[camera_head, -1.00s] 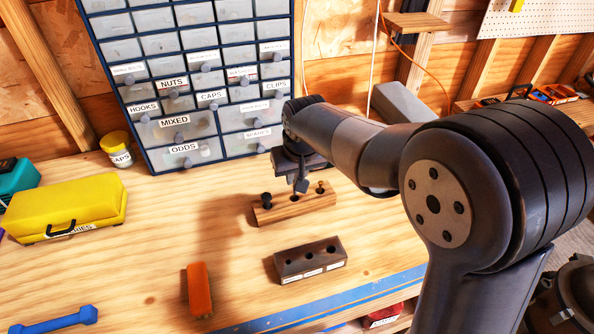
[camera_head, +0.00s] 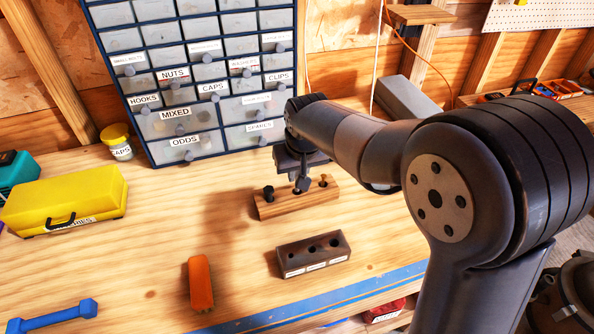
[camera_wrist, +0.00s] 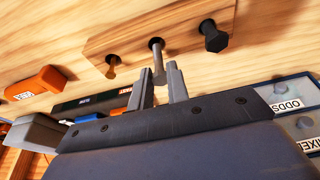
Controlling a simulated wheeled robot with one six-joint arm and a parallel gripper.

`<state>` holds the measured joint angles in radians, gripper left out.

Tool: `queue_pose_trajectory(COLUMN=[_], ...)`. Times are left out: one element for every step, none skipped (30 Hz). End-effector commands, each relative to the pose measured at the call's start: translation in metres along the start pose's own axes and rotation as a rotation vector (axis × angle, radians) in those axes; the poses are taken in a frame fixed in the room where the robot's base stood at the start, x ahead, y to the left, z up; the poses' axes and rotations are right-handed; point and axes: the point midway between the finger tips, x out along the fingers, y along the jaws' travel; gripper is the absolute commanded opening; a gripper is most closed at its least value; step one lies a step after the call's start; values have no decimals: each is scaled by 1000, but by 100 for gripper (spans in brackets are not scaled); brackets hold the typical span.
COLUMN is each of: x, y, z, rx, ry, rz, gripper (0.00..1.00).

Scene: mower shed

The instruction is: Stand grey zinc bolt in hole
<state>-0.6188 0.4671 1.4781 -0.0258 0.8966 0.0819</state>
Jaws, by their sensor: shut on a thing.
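A grey bolt (camera_wrist: 156,58) is between the fingers of my gripper (camera_wrist: 161,84), which is shut on it in the wrist view. In the head view my gripper (camera_head: 301,181) is over the middle of a light wooden block (camera_head: 268,209). The grey bolt's shank runs to the middle hole; how deep it sits I cannot tell. More shank shows than on its neighbours. A black bolt (camera_head: 269,193) stands at the block's left end and a brass-coloured bolt (camera_head: 324,180) at its right. A dark block (camera_head: 312,261) with several open holes and white labels lies in front.
A drawer cabinet (camera_head: 208,95) stands behind the blocks. A yellow case (camera_head: 70,200), an orange object (camera_head: 201,283) and a blue dumbbell-shaped object (camera_head: 55,317) lie to the left. Bare bench lies between the case and the blocks. A blue strip marks the front edge.

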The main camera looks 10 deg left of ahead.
Motion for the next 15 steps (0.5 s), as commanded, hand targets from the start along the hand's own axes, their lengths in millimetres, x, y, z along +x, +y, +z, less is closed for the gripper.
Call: queue_pose_trajectory(x=[0, 1, 2, 2, 3, 4, 5, 6, 6, 7, 8, 9, 10, 10, 11], y=[0, 0, 0, 0, 0, 0, 0, 0, 0, 0, 0, 0, 0, 0, 0], z=[0, 0, 0, 1, 1, 1, 2, 2, 2, 2, 2, 3, 3, 3, 4], rx=[0, 0, 0, 0, 0, 0, 0, 0, 0, 0, 0, 0, 0, 0, 0], ry=[0, 0, 0, 0, 0, 0, 0, 0, 0, 0, 0, 0, 0, 0, 0], rz=[0, 0, 0, 0, 0, 0, 0, 0, 0, 0, 0, 0, 0, 0, 0], gripper=[0, 0, 0, 0, 0, 0, 0, 0, 0, 0, 0, 0, 0, 0, 0])
